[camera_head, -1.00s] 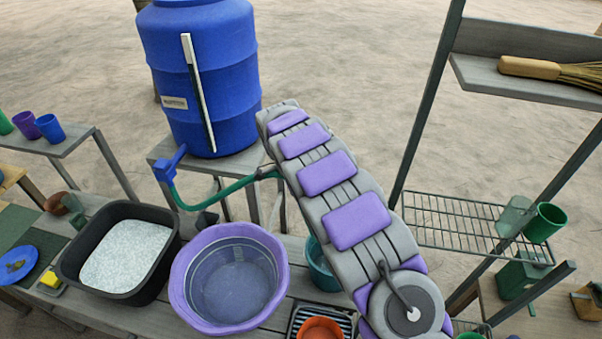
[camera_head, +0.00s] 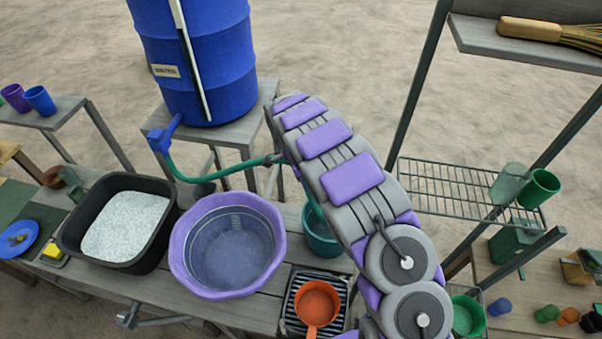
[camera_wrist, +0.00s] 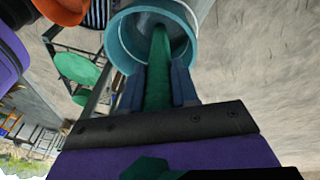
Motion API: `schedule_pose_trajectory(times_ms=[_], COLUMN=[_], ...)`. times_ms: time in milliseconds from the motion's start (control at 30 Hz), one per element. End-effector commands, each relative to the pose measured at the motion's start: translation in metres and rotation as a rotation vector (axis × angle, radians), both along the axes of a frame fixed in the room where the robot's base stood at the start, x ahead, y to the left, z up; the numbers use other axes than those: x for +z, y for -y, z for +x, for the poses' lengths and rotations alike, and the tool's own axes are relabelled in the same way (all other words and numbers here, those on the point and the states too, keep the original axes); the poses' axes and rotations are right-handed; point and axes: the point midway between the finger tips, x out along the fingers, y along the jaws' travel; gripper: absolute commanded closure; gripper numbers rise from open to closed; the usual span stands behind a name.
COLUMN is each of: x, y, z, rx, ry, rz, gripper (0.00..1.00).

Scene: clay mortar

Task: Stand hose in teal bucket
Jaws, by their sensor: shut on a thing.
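The green hose (camera_head: 225,172) runs from the blue tap on the barrel and passes behind my arm. Part of it shows again beside the arm, hanging down toward the teal bucket (camera_head: 318,245). In the wrist view my gripper (camera_wrist: 160,88) is shut on the hose (camera_wrist: 158,62), with a dark blue finger on each side. The hose's free end points into the mouth of the teal bucket (camera_wrist: 118,38). I cannot tell how deep it reaches or whether it touches the bucket. My arm hides the gripper and the bucket's right side in the head view.
A blue barrel (camera_head: 200,60) stands on a grey stand behind. A purple basin (camera_head: 184,266), a black tub of white grains (camera_head: 70,242) and an orange pot (camera_head: 316,303) on a grate stand near the bucket. A wire shelf (camera_head: 440,205) is at right.

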Motion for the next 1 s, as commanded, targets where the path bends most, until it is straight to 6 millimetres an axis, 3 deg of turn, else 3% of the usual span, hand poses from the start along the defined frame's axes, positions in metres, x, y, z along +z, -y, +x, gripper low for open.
schedule_pose_trajectory(times_ms=[1000], x=[-0.103], y=[0.025], z=[-0.008], rx=[0.0], ry=[0.001], rz=[-0.003], gripper=[1.0])
